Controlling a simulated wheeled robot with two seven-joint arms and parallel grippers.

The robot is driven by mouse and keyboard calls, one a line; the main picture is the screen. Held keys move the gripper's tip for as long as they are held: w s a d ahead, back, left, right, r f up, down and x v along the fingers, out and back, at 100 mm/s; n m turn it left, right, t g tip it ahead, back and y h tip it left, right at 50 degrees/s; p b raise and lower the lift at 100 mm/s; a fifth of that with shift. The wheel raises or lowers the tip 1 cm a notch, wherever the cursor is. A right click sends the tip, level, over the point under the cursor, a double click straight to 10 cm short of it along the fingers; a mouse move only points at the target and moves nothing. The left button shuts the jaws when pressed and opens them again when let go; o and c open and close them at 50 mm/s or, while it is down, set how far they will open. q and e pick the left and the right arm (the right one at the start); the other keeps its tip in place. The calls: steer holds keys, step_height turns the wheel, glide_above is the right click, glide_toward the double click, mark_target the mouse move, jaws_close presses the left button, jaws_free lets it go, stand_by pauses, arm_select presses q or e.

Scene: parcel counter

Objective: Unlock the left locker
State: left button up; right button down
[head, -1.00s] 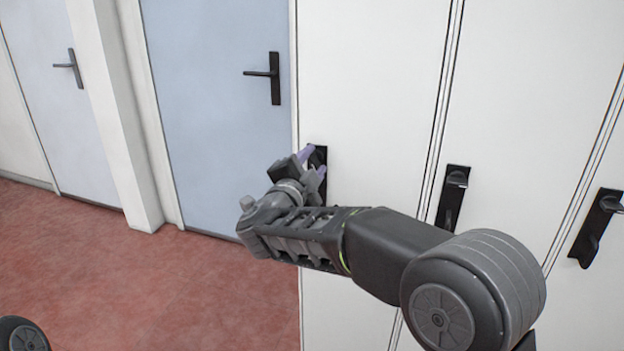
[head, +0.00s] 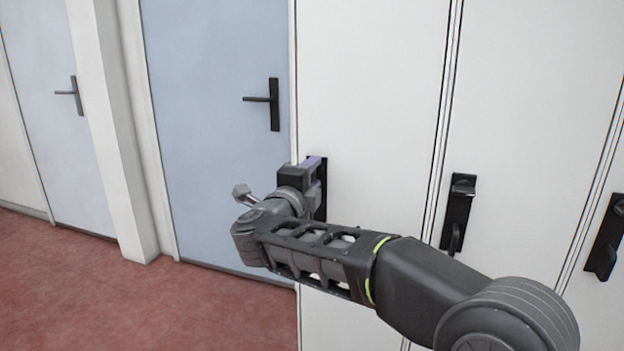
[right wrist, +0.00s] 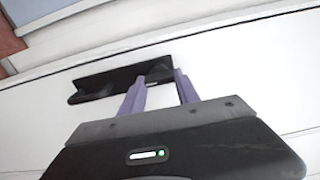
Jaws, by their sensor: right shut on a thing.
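The left locker is the tall white door (head: 370,90) nearest the blue door. Its black lock plate (head: 322,206) is partly hidden behind my right gripper (head: 316,177) in the head view. In the right wrist view, the plate (right wrist: 112,77) runs across the picture, with a grip at its left end. There, my right gripper (right wrist: 160,76) has its purple fingers on either side of the dark turning knob (right wrist: 157,70) near the plate's right end. It is shut on the knob, whose exact angle is hard to see. My left gripper is not in view.
Other white lockers stand to the right, with a middle black lock plate (head: 456,215) and a right one (head: 604,240). A blue door (head: 205,120) with a black lever handle (head: 272,103) is left of the locker. The red floor (head: 150,310) is clear at lower left.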

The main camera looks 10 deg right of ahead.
steer(key=c, duration=0.9)
jaws_free()
steer(key=shift+s+a, duration=0.1)
steer(key=v, duration=0.7)
steer(key=shift+s+a, duration=0.15)
steer(key=shift+s, duration=0.1)
